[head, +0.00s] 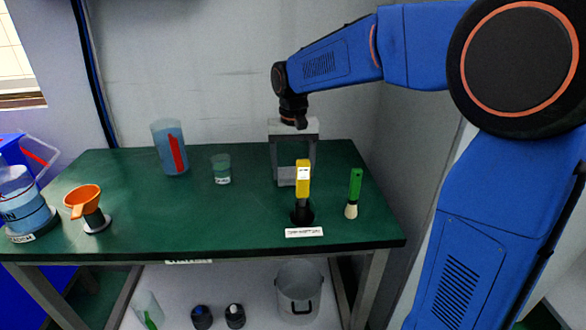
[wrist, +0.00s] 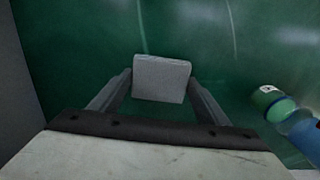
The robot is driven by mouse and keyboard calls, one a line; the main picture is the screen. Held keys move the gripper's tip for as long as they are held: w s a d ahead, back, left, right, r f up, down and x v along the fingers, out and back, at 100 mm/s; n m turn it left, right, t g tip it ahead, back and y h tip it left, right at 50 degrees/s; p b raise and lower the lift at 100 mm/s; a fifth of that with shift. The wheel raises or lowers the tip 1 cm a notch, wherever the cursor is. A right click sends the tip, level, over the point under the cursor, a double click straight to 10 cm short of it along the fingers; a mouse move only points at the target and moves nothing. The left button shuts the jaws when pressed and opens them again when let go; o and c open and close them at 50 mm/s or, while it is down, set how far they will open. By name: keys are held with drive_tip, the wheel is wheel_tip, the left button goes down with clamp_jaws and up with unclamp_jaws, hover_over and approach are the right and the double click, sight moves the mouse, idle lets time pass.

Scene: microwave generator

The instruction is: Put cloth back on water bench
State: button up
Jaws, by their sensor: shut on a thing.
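My gripper (head: 294,180) points down over the back right part of the green bench (head: 125,200). It is shut on a small light grey folded cloth (head: 287,174), held between the fingertips. In the wrist view the cloth (wrist: 162,78) shows as a pale flat block between the two fingers, with green bench top around it. The cloth is low over the bench; I cannot tell whether it touches the surface.
A yellow-topped holder (head: 302,180) and a green-handled brush (head: 353,193) stand just in front and to the right. A small beaker (head: 221,168) and a blue jug (head: 170,148) stand left. An orange funnel (head: 83,199) is farther left. The front middle is clear.

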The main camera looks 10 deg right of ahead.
sight(293, 172)
drive_tip(key=shift+f, duration=0.15)
drive_tip(key=o, duration=1.1)
wheel_tip(293, 172, up, 12)
drive_tip(key=shift+r, duration=0.2)
